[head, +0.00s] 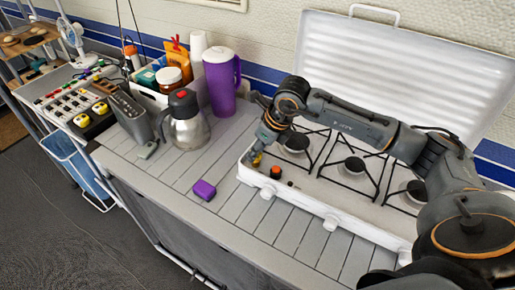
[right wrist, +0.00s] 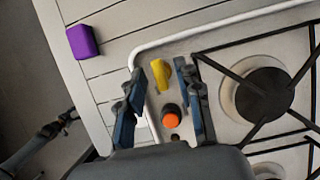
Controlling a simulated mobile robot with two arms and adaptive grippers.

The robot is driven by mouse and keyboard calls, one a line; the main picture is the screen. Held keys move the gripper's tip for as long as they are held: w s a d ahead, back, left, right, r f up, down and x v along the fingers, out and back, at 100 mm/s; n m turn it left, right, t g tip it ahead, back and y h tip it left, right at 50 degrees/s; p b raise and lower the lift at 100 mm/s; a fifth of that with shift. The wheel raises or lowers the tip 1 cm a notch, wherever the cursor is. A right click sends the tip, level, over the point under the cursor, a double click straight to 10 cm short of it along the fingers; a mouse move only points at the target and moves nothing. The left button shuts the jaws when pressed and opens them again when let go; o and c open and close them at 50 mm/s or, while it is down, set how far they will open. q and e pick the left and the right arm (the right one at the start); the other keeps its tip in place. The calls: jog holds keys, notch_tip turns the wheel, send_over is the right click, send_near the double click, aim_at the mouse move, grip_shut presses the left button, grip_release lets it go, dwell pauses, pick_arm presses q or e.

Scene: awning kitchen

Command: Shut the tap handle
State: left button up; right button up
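The tap handle, a small yellow knob (right wrist: 160,73), sits on the white stove's front left corner; it shows small in the head view (head: 257,160). My right gripper (right wrist: 158,72) is open, pointing down over that corner. One finger is on each side of the yellow handle in the right wrist view, with gaps visible. Whether the fingers touch it cannot be told. In the head view my right gripper (head: 263,143) partly covers the handle. My left arm is not in the head view; a dark jointed shape at the wrist view's lower left looks like it, its fingers unclear.
An orange-red knob (right wrist: 171,117) lies close beside the handle. Black burner grates (head: 351,165) and the raised lid (head: 405,70) are at the right. A purple block (head: 204,190) lies on the slatted counter; a kettle (head: 186,125) and purple jug (head: 221,85) stand behind.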

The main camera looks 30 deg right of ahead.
jog(key=v, duration=1.2)
dwell(0.4)
